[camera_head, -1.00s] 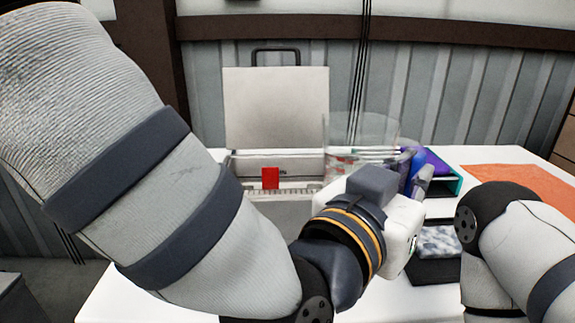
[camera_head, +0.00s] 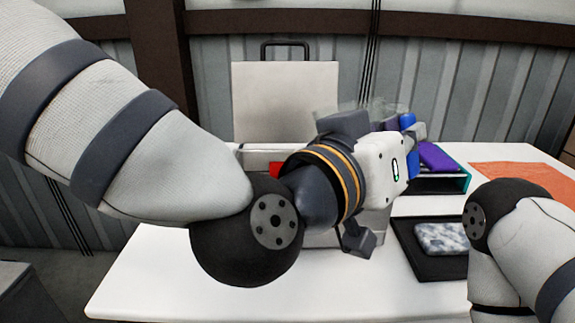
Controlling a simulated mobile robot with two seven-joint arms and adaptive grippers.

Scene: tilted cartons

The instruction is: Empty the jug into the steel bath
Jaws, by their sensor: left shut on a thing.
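The clear jug (camera_head: 362,108) shows only as a faint see-through top edge behind my left gripper (camera_head: 410,128). The gripper's fingers point away to the right and its body covers most of the jug. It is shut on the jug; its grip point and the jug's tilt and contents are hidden. The steel bath (camera_head: 258,148) stands behind my left arm with its pale lid (camera_head: 285,100) raised. A red piece (camera_head: 276,168) shows at the bath, and most of its opening is hidden. My right forearm is at the lower right, its gripper out of view.
The white table (camera_head: 150,270) is bare at the front left. To the right are a black tray (camera_head: 405,235) with a mottled blue-white block (camera_head: 440,237), a teal-edged rack (camera_head: 464,182) with a purple item (camera_head: 440,158), and an orange mat (camera_head: 520,180).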

